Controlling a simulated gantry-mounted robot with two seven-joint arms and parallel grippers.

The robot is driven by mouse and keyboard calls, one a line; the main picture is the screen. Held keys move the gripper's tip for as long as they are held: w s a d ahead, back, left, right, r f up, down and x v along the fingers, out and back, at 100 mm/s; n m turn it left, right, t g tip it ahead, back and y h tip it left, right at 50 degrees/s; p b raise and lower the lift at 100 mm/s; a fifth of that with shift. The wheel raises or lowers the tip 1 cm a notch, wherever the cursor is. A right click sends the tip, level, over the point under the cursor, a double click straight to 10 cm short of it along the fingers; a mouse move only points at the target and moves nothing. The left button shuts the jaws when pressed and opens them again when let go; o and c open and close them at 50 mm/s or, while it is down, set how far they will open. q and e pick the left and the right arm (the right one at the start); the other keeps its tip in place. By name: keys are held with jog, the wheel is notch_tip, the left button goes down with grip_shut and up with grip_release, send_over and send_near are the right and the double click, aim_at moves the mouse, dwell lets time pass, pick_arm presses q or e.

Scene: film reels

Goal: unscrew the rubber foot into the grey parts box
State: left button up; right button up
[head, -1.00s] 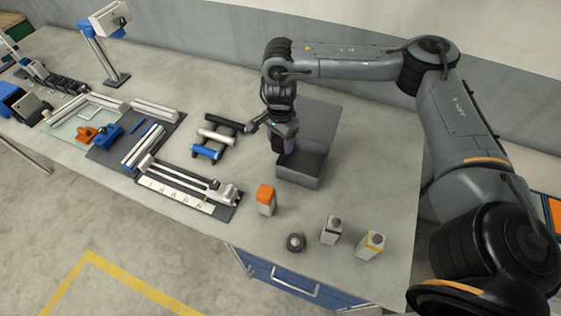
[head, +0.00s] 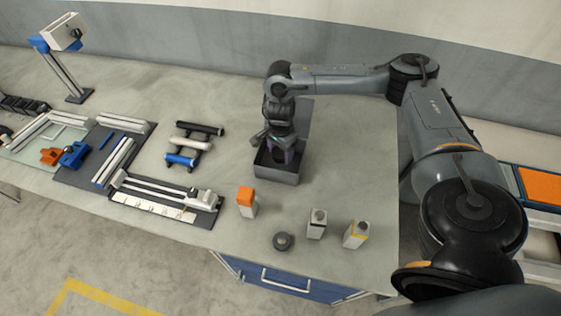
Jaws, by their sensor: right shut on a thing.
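The grey parts box (head: 280,177) stands on the bench at centre right, open at the top, with a grey panel (head: 304,118) upright behind it. My right gripper (head: 285,157) points down into the box opening, low, near its back wall. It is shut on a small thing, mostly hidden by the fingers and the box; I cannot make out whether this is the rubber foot. A dark round piece (head: 283,241) with a raised centre lies flat on the bench in front of the box; I cannot tell what it is. My left gripper is out of view.
An orange-topped bottle (head: 246,202) and two small pale containers (head: 316,224) (head: 355,234) stand in front of the box. A rack of white, black and blue rolls (head: 188,144) lies left of it. Further left are a splicer-like rig (head: 166,198) and a lamp stand (head: 65,66).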

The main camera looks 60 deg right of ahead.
aim_at(280, 165)
jog(key=shift+f, duration=2.5)
jog(key=shift+f+b, duration=0.15)
jog(key=shift+b, duration=0.2)
jog(key=o, duration=1.2)
jog(key=shift+c, duration=0.2)
